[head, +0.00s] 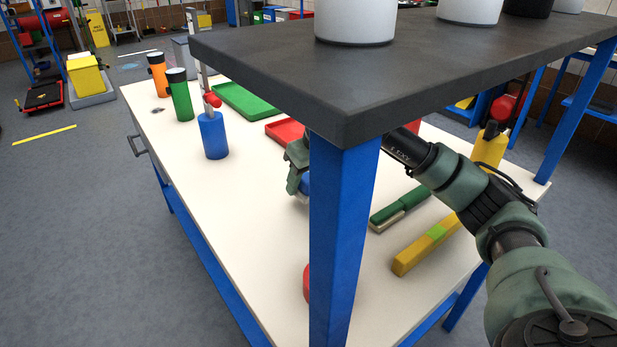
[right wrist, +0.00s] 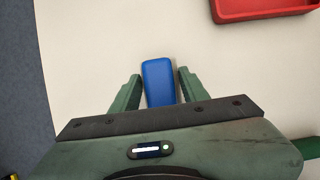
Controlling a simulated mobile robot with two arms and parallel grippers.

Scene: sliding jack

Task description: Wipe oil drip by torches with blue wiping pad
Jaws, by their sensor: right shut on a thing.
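The blue wiping pad (right wrist: 159,82) is between the fingers of my right gripper (right wrist: 153,92), which is shut on it. In the head view my right gripper (head: 299,178) is over the white bench, partly hidden by the blue post, and a bit of the pad shows beneath it. An orange torch (head: 158,74) and a green torch (head: 180,95) stand upright at the bench's far left end. A small dark spot, which looks like the oil drip (head: 158,109), lies left of the green torch. My left gripper is not in view.
A blue can with a red top (head: 214,136) stands between my right gripper and the torches. Green (head: 245,102) and red (head: 284,131) trays lie behind it. A dark shelf (head: 420,60) on a blue post (head: 342,230) overhangs the bench. A green brush (head: 400,207) and yellow bar (head: 425,246) lie at right.

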